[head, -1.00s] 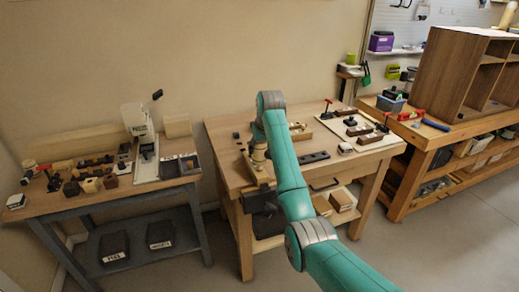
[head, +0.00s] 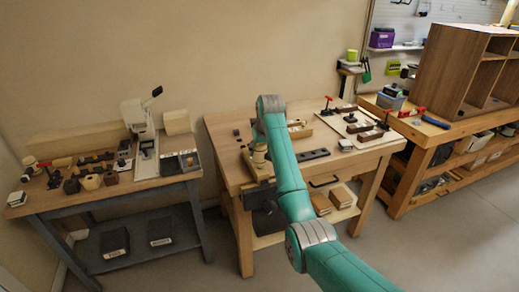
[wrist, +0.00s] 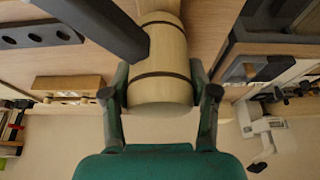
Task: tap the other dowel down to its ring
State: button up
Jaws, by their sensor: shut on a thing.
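My gripper (wrist: 160,94) is shut on a pale wooden cylinder (wrist: 160,48) with two dark bands, which looks like a mallet head. The fingers sit on either side of its near end. A dark bar (wrist: 103,27) runs from the upper left up to the cylinder; I cannot tell whether it is joined to it. In the head view the pale cylinder (head: 259,155) shows beside my arm, over the left part of the middle wooden bench (head: 222,145). I cannot pick out the dowels or their rings with certainty; my arm hides part of that bench.
A dark strip with holes (head: 313,154) lies on the bench, right of my arm. A dark vise (head: 262,197) juts from the bench front. A side table (head: 150,180) stands left.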

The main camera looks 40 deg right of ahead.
jog(key=shift+r, duration=0.85)
jog(key=shift+r, duration=0.35)
jog(key=shift+f, duration=1.5)
jog(key=shift+r, duration=1.05)
jog(key=shift+r, duration=2.55)
